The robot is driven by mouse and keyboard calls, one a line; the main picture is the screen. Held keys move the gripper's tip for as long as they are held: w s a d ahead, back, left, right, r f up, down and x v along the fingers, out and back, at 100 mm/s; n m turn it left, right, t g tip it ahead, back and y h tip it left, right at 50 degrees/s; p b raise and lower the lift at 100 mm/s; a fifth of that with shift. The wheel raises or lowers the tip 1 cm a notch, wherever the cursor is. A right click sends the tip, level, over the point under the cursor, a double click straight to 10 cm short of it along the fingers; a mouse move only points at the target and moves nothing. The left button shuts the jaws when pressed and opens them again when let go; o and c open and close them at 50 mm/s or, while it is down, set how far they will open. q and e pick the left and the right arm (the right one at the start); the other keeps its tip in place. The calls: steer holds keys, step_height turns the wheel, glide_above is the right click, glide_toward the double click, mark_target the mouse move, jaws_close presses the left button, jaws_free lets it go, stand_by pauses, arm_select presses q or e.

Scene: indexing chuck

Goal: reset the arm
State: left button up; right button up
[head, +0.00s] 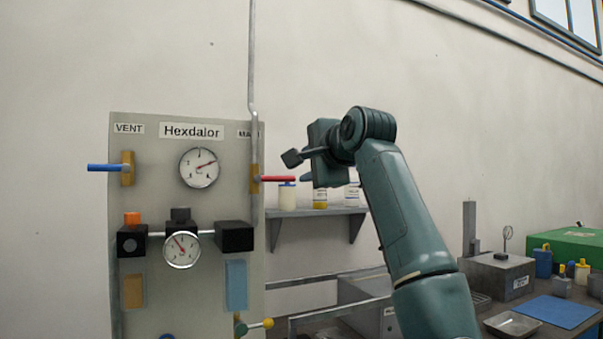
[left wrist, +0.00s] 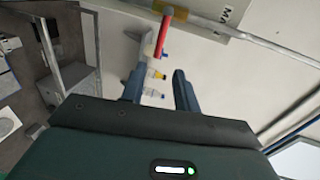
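My left gripper (head: 299,168) is raised in front of the wall, just right of the panel, with its fingers toward the panel. In the left wrist view its two fingers (left wrist: 159,88) stand apart with nothing held between them. The red lever handle (head: 277,178) sticks out level to the right from the MAIN valve, close to the fingertips in the head view. The red handle (left wrist: 164,32) also shows beyond the fingers in the left wrist view, apart from them. My right gripper is in neither view.
The grey Hexdalor panel (head: 215,280) carries gauges, a blue VENT lever (head: 104,168) and a vertical pipe (head: 252,70). A wall shelf (head: 315,212) with bottles is behind my arm. A workbench with a blue mat (head: 556,311) and metal tray (head: 512,324) is at right.

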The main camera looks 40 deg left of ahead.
arm_select(q)
steer(key=shift+f, duration=0.1)
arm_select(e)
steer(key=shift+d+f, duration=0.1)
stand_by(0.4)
